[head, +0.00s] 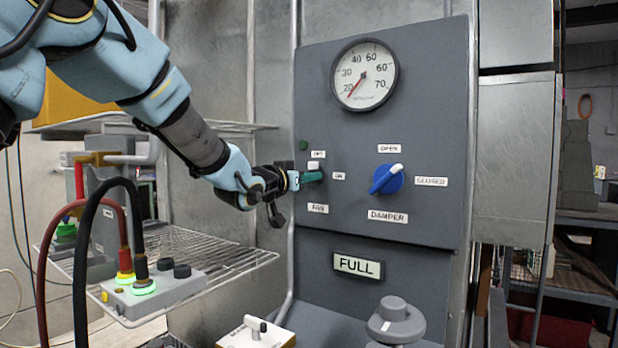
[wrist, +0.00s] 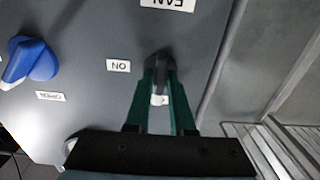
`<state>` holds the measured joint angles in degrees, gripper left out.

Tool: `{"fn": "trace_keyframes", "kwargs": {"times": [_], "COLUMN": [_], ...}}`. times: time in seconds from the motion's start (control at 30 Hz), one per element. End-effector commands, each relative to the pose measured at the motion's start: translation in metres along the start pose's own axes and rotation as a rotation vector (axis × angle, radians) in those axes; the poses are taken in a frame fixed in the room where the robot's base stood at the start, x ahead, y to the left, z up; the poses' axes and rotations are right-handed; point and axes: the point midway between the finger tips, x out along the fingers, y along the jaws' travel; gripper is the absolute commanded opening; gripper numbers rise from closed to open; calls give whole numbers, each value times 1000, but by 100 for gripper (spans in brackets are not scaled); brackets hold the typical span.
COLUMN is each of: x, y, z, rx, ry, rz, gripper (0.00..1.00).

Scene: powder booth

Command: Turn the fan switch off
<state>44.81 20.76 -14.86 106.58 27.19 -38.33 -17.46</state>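The fan switch (wrist: 158,75) is a dark knob with a white pointer tip on the grey panel, above the FAN label in the head view. Its white tip (head: 317,166) points up at the OFF label (head: 317,154) in the head view. The ON label (head: 339,176) is to its right. My gripper (head: 312,176) reaches the switch from the left. In the wrist view, which is upside down, the green fingers lie on both sides of the knob with no clear gap at the tips. The fingers hide part of the knob in the head view.
A gauge (head: 364,75) is above, a small dark green lamp (head: 303,144) near OFF, and a FULL sign (head: 358,265) below. A wire shelf (head: 215,250) with a cabled box (head: 155,292) stands left.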

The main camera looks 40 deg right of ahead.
Motion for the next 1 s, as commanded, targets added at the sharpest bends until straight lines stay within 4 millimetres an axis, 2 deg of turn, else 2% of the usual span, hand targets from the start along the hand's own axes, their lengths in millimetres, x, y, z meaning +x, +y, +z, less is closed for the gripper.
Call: {"fn": "trace_keyframes", "kwargs": {"times": [0.03,0.2,0.53,0.67,1.0], "x": [0,0,-6,-24,-89], "y": [0,0,0,0,-1], "z": [0,0,0,1,1], "rx": [0,1,3,3,3], "ry": [0,0,0,0,1], "rz": [0,0,0,-1,-2], "gripper": [29,46,46,46,46]}}
